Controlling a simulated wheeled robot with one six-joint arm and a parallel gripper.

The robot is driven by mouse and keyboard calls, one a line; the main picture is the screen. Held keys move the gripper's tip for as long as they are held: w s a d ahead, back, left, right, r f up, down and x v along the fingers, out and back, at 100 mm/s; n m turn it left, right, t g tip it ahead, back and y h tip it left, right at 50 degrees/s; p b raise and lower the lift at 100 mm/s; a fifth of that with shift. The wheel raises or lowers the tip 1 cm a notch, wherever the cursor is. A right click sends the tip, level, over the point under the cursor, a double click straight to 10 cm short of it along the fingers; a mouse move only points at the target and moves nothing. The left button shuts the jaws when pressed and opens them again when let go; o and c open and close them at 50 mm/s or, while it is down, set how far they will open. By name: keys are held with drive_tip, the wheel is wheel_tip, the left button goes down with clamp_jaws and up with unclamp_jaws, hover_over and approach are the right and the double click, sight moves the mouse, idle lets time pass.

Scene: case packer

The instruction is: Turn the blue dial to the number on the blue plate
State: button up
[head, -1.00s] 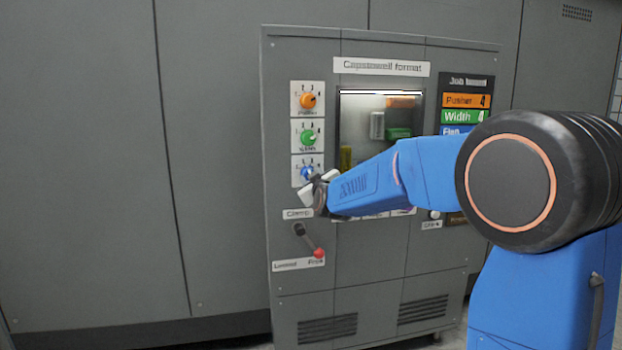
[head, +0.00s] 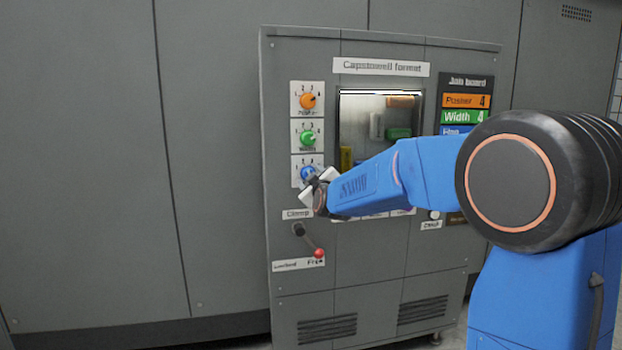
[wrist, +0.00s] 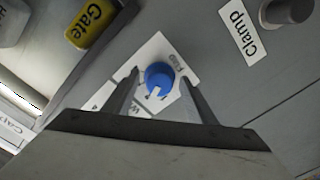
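The blue dial (head: 307,173) is the lowest of three dials in a column on the grey cabinet; it also shows in the wrist view (wrist: 159,78) on its white "Flap" plate, with a white pointer mark on its face. My gripper (head: 312,190) is at the blue dial and partly covers it in the head view. In the wrist view the two fingers (wrist: 158,88) stand apart on either side of the dial, with a gap on each side. The blue plate (head: 455,130) on the job board is mostly hidden behind my arm, and its number cannot be seen.
An orange dial (head: 307,100) and a green dial (head: 307,138) sit above. A clamp lever with a red knob (head: 318,253) is below. A yellow "Gate" part (wrist: 93,22) and a window (head: 365,110) lie beside the dials. The job board's orange and green plates both read 4.

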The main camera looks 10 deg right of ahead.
drive_tip(key=shift+s, duration=0.1)
drive_tip(key=s, duration=1.7)
drive_tip(key=shift+s, duration=0.1)
drive_tip(key=s+d+f+m+g, duration=0.2)
drive_tip(key=s+f+g, duration=0.2)
drive_tip(key=s, duration=0.9)
drive_tip(key=s+d+f+m+g, duration=0.2)
drive_tip(key=s+f+m+g, duration=0.1)
drive_tip(key=s+f, duration=0.8)
drive_tip(key=s+d+f+m+g, duration=0.3)
drive_tip(key=s+f+g, duration=0.3)
drive_tip(key=s, duration=0.9)
drive_tip(key=shift+f, duration=0.85)
